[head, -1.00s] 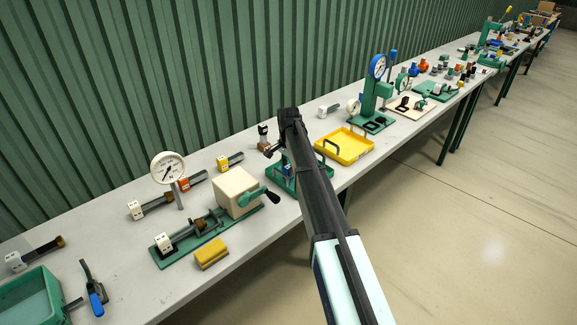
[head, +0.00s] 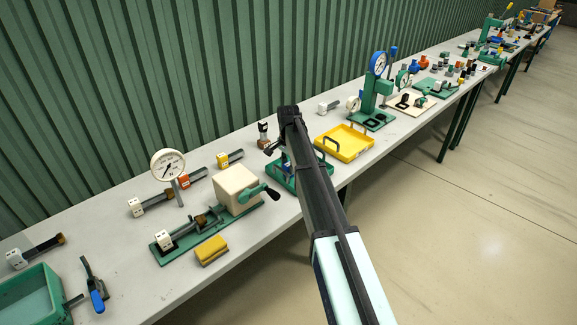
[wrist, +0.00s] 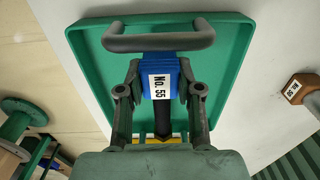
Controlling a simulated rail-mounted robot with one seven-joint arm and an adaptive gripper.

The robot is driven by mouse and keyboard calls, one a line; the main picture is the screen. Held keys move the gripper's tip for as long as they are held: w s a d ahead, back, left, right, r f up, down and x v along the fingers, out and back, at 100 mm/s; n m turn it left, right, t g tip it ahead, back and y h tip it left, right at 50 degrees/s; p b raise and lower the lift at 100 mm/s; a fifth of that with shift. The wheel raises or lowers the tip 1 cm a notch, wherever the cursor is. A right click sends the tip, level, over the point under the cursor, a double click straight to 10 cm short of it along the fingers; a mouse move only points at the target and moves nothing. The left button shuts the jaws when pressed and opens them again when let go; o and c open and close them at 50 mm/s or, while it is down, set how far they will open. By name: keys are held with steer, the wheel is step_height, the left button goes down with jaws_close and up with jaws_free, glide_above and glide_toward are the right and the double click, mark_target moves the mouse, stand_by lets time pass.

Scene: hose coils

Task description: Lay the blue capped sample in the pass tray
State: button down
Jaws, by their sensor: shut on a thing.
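The blue capped sample (wrist: 160,72) has a white label reading No. 55 and a dark body running down the wrist view. My gripper (wrist: 160,92) is shut on it, a finger on either side of the blue cap. Both are over a green tray (wrist: 232,55) with a dark bar handle (wrist: 155,40). I cannot tell whether the sample touches the tray floor. In the head view the green tray (head: 318,188) is partly hidden behind my arm, and the gripper is largely hidden. No pass marking is readable on it.
A yellow tray (head: 345,145) stands just right of the green one. A brown capped piece (wrist: 300,87) lies beside the green tray. A green fixture with a cream block (head: 238,187) and a dial gauge (head: 168,165) stand to the left. The bench front edge is close.

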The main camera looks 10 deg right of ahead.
steer(key=shift+f, duration=0.6)
stand_by(1.1)
steer(key=c, duration=0.7)
jaws_free()
steer(key=shift+r, duration=0.1)
steer(key=shift+r+p, duration=1.6)
steer(key=shift+r, duration=2.35)
steer(key=shift+r, duration=0.1)
